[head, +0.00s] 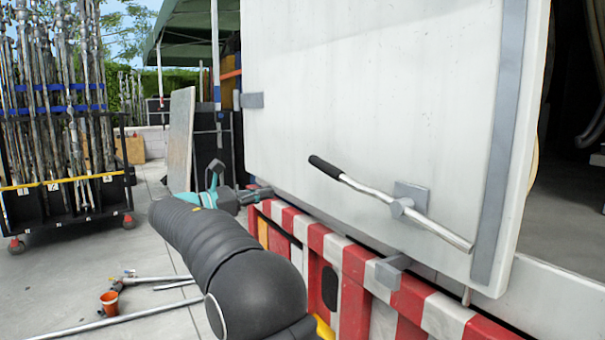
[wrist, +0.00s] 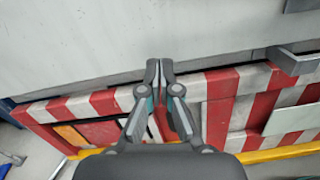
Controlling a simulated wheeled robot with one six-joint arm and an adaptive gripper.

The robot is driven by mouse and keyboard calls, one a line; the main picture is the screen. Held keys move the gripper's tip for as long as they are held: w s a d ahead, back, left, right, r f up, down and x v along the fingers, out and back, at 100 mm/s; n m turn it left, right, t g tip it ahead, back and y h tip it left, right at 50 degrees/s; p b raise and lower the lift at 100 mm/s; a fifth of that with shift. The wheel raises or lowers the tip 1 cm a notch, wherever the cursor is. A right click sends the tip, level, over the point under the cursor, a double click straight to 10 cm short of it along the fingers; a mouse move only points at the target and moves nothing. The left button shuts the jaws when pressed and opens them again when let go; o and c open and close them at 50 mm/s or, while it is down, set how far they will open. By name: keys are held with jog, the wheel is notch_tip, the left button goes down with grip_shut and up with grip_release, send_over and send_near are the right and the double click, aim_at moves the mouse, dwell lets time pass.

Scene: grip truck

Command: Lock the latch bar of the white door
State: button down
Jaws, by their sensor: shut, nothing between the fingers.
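The white door (head: 390,90) of the truck fills the upper right of the head view, and its lower part shows in the wrist view (wrist: 130,35). The latch bar (head: 375,192) is a metal rod with a black grip, slanting down to the right from a grey bracket on the door. My gripper (head: 262,190) is at the door's lower left edge, left of and apart from the black grip. In the wrist view my gripper (wrist: 159,66) has its fingertips together with nothing between them. The latch bar is not visible in the wrist view.
A red and white striped barrier (head: 345,250) runs under the door, close below my gripper. A grey bracket (head: 392,270) sticks out below the bar. A rack of metal stands (head: 60,110) is at left.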

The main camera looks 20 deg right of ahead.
dwell(0.3)
jog(key=w+d+r, duration=0.1)
jog(key=d+r, duration=0.3)
jog(key=d, duration=0.6)
jog(key=shift+w+d+r+b, duration=0.15)
jog(key=shift+d+r+b, duration=0.05)
jog(key=shift+d+b, duration=0.15)
jog(key=shift+r, duration=0.1)
